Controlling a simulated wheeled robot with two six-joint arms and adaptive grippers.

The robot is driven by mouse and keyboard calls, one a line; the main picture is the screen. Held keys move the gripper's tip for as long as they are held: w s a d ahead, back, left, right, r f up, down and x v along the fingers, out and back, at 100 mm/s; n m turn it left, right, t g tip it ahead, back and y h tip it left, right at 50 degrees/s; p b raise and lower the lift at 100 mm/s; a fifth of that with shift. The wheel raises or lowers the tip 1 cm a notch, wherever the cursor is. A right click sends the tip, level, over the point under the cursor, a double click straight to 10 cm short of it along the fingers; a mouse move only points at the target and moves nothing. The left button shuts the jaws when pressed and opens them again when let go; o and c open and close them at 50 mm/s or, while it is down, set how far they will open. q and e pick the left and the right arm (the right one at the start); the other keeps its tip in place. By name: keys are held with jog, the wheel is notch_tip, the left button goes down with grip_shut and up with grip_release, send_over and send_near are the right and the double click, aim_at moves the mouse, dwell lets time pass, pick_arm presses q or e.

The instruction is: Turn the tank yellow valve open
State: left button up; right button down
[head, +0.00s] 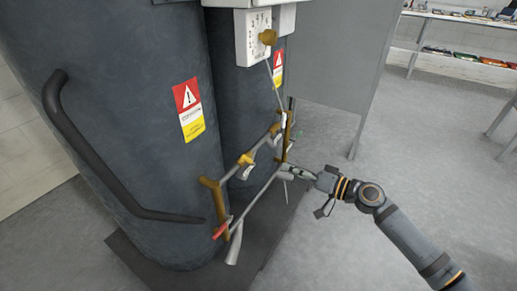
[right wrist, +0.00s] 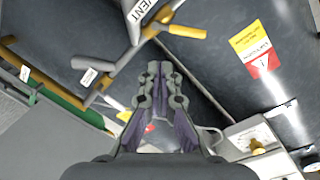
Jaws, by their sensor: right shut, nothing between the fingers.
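Two dark grey tanks (head: 150,130) stand with brass and grey piping in front of them. In the right wrist view a yellow valve handle (right wrist: 187,32) sticks out from a brass fitting beside a "VENT" tag (right wrist: 140,12). In the head view a yellow part (head: 245,160) shows on the piping; I cannot tell if it is the same handle. My right gripper (head: 291,170) is at the right end of the piping. In its wrist view the fingers (right wrist: 160,68) are shut and empty, below and apart from the yellow handle. My left gripper is not in view.
A white box with a yellow knob (head: 268,37) hangs above. A black curved rail (head: 95,160) runs along the left tank.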

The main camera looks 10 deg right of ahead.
aim_at(246, 159)
notch_tip(246, 159, up, 5)
jog(key=d+y, duration=0.1)
jog(key=d, duration=0.1)
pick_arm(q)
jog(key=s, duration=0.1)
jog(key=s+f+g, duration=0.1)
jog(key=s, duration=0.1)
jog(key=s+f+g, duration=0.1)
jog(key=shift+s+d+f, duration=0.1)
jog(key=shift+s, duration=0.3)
pick_arm(e)
jog(key=w+a+f, duration=0.2)
jog(key=w+a, duration=0.3)
jog(key=a, duration=0.5)
jog(key=shift+w+a+f+g, duration=0.15)
jog(key=shift+w+f+g, duration=0.15)
jog(key=shift+w+f, duration=0.1)
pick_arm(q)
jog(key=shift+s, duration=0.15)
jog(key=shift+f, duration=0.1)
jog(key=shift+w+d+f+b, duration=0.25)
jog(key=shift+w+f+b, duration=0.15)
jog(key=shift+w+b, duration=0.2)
pick_arm(e)
jog(key=shift+s+a+f+n, duration=0.1)
jog(key=shift+s+a+n, duration=0.1)
jog(key=shift+n, duration=0.1)
